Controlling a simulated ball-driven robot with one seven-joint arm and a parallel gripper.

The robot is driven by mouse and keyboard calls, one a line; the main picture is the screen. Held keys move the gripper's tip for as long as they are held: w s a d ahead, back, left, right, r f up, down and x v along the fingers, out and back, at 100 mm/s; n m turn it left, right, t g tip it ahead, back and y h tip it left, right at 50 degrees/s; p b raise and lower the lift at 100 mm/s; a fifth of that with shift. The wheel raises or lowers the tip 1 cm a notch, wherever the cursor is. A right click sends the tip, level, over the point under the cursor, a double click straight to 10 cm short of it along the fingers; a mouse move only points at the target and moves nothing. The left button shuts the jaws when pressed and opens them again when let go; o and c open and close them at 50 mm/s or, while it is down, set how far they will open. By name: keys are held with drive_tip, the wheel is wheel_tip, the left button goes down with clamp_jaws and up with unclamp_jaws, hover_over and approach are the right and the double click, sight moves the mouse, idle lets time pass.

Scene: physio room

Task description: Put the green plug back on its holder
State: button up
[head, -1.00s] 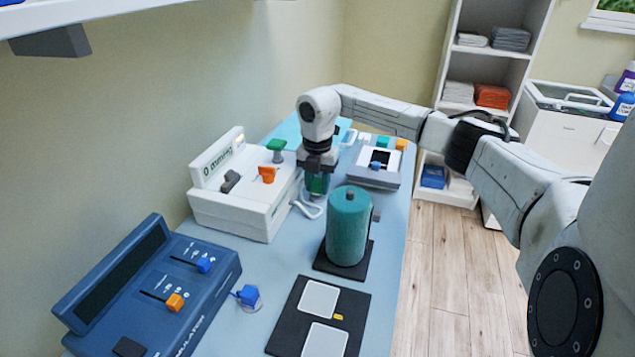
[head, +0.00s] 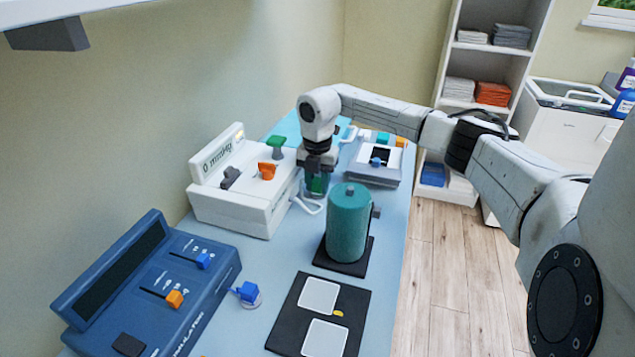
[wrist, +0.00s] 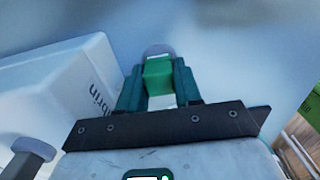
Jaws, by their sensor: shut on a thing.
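My gripper (head: 317,185) points down over the blue table, just right of the white unit with the "mmHg" display (head: 245,205). In the wrist view its dark green fingers (wrist: 158,88) are shut on the green plug (wrist: 158,72), a bright green block with a pale part at its near end. A grey round piece (wrist: 158,50) shows just beyond the plug; I cannot tell whether it is the holder or whether the two touch. In the head view the fingers mostly hide the plug. A white cord (head: 310,207) curves from the unit's side toward the gripper.
A teal cylinder (head: 348,228) on a black base stands in front of the gripper. A grey-white device (head: 374,170) sits behind to the right. A blue stimulator (head: 150,290), a blue plug on a round base (head: 247,292) and a black pad board (head: 290,325) lie nearer.

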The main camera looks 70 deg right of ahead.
drive_tip(key=o, duration=0.9)
drive_tip(key=shift+o, duration=0.2)
drive_tip(key=o, duration=0.4)
drive_tip(key=shift+r, duration=0.2)
drive_tip(key=shift+w+r+p, duration=0.2)
drive_tip(key=shift+r+p, duration=2.75)
drive_tip(key=shift+r, duration=0.55)
drive_tip(key=shift+s+f, duration=0.15)
